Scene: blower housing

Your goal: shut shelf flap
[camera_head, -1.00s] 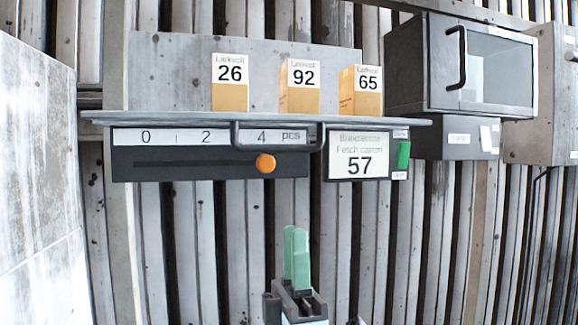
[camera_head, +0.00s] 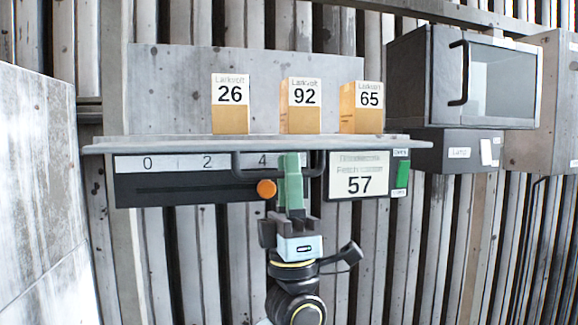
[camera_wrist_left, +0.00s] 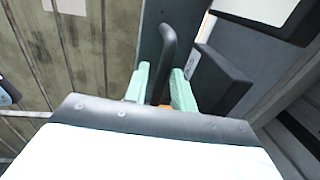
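The shelf flap (camera_head: 200,145) appears as a thin grey level board seen nearly edge-on in the head view. A black bar handle (camera_head: 238,166) hangs at its front; it also shows in the left wrist view (camera_wrist_left: 168,45). My left gripper (camera_head: 291,166) has green fingers and comes up from below, in front of the handle's right part. In the left wrist view its fingers (camera_wrist_left: 160,88) are apart, with the handle bar between them and a gap beside it. I cannot tell whether they touch it. My right gripper is not in view.
Three yellow-and-white boxes, marked 26 (camera_head: 230,105), 92 (camera_head: 301,106) and 65 (camera_head: 362,108), stand above the board. Below are a scale with an orange knob (camera_head: 266,188) and a sign reading 57 (camera_head: 357,178). A glass-fronted cabinet (camera_head: 495,80) stands at right.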

